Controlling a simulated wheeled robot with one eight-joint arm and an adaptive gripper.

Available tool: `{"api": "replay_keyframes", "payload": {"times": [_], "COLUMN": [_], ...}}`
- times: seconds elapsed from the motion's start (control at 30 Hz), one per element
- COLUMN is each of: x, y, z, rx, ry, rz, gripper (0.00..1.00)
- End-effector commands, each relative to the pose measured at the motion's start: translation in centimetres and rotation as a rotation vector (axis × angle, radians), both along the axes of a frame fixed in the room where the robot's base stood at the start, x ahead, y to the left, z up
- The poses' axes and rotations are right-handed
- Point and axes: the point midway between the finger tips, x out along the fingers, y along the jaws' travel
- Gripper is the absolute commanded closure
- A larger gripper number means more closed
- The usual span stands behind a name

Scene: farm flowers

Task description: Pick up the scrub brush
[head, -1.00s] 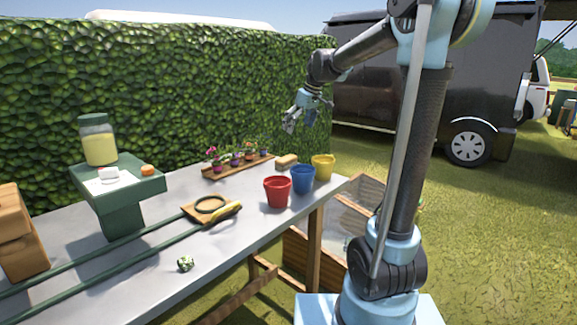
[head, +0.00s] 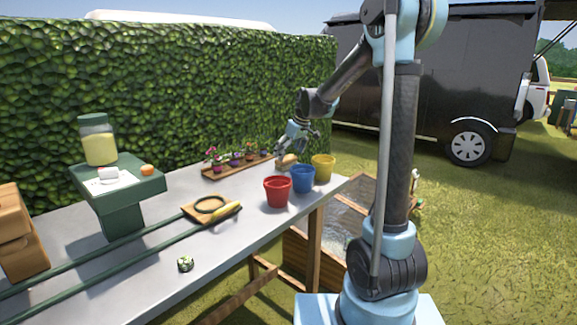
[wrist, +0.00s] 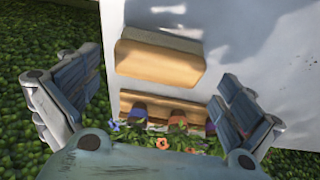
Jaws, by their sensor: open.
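The scrub brush looks like a tan block (head: 288,161) lying at the far end of the table, behind the buckets. The block is not held. I cannot tell the exact height gap.
Potted flowers in a wooden tray (head: 219,173) stand left of the block. A red bucket (head: 277,192), a blue bucket (head: 303,179) and a yellow bucket (head: 323,168) stand in front and to the right. A hedge (head: 180,95) rises behind the table (head: 100,280).

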Motion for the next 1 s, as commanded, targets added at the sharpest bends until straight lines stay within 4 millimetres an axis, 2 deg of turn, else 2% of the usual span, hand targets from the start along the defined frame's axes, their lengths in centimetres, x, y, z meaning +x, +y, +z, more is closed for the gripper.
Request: {"api": "replay_keyframes", "payload": {"times": [0.1, 0.3, 0.6, 0.63, 0.77, 0.8, 1.0], "x": [0.5, 0.9, 1.0, 1.0, 1.0, 1.0, 1.0], "y": [0.4, 1.0, 1.1, 1.1, 1.0, 1.0, 1.0], "z": [-1.7, -3.5, -3.8, -3.8, -3.8, -3.8, -3.8], "rx": [0.0, 0.0, 0.0, 0.0, 0.0, 0.0, 0.0], "ry": [0.0, 0.0, 0.0, 0.0, 0.0, 0.0, 0.0], "rz": [0.0, 0.0, -0.001, 0.0, -0.001, -0.001, -0.001], "gripper": [0.0, 0.0, 0.0, 0.05, 0.34, 0.38, 0.42]}}
